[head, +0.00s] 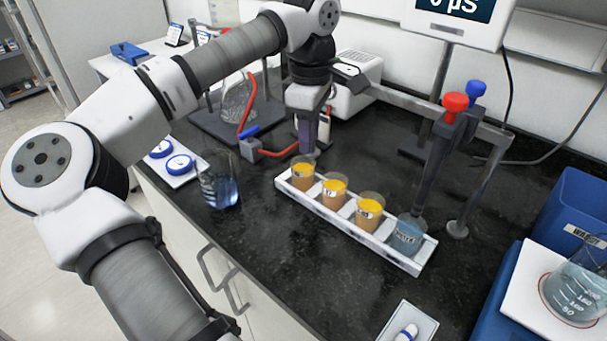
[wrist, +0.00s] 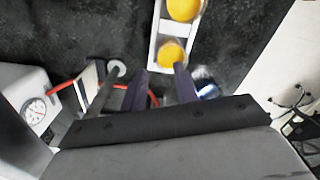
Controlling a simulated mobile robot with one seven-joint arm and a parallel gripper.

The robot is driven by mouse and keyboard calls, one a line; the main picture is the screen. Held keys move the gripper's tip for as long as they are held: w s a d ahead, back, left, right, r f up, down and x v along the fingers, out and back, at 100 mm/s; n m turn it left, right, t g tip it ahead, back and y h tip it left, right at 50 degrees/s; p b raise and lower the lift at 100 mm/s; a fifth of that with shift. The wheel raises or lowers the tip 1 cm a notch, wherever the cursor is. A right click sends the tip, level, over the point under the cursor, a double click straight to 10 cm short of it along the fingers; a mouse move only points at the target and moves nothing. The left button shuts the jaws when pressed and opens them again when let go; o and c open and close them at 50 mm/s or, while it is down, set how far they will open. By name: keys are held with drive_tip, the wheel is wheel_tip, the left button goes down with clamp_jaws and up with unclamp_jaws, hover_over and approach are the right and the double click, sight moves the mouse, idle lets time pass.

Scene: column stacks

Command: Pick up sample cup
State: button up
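A white rack (head: 345,232) on the black bench holds cups in a row. Three small labelled cups have yellow-orange contents: the far-left one (head: 302,178), the second (head: 334,193) and the third (head: 369,213). A blue-tinted cup (head: 408,236) stands at the near right end. My gripper (head: 308,142) points down just behind the far-left cup, at that end of the rack. In the wrist view my gripper (wrist: 164,82) is open and empty, and a yellow-topped cup (wrist: 172,52) lies just ahead of the gap. I cannot tell whether the fingers touch it.
A beaker of blue liquid (head: 220,183) stands left of the rack. Stands with red and blue knobs (head: 455,103) rise behind its right end. A blue waste bin (head: 579,220) and a large beaker (head: 577,290) are at right. Bench in front is mostly clear.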

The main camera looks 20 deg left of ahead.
sight(307, 158)
drive_tip(key=shift+a+f+p, duration=0.2)
drive_tip(key=shift+f+p, duration=0.45)
drive_tip(key=shift+f, duration=2.4)
clamp_jaws()
